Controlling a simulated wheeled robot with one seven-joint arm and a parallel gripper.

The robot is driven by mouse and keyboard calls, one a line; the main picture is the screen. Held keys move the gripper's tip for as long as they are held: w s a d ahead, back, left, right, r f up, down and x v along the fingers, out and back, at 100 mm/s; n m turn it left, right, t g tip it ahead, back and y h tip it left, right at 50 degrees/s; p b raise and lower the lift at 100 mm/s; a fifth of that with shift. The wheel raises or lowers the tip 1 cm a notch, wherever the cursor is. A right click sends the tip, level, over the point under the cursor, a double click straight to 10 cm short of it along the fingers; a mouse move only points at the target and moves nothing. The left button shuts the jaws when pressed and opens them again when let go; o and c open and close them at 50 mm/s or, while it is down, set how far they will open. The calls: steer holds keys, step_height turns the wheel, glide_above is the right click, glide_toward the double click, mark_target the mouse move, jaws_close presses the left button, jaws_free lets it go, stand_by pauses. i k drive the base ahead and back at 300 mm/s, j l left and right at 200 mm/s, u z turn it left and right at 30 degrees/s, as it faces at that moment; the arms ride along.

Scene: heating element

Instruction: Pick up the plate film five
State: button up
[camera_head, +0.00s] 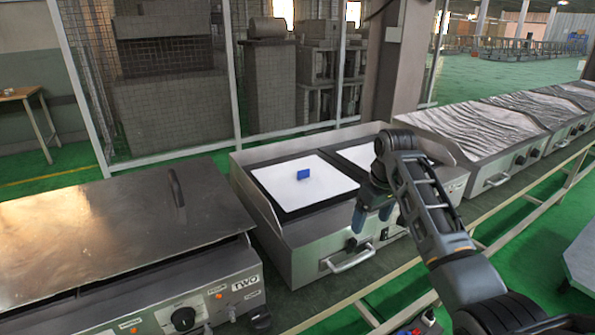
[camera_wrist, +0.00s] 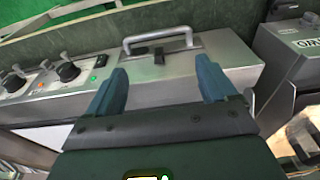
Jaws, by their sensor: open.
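A white film sheet (camera_head: 283,188) lies flat on the dark left plate of the middle heating unit, with a small blue block (camera_head: 303,174) standing on it. A second white sheet (camera_head: 358,154) lies on the right plate, partly hidden by my arm. I see no number on either sheet, so I cannot tell which is film five. My gripper (camera_head: 374,217) is at the unit's front, right of and nearer than the blue block. In the wrist view my gripper (camera_wrist: 163,78) has its two blue fingers wide apart with nothing between them. Neither white sheet is clearly identifiable there.
The unit's front handle (camera_head: 348,261) sticks out below the left plate. Raised metal walls edge its back and sides. A closed steel-lidded unit (camera_head: 110,230) marked TWO stands left; foil-covered units (camera_head: 470,128) stand right. A mesh fence stands behind.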

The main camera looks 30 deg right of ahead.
mark_target(295, 184)
steer(key=i, duration=1.25)
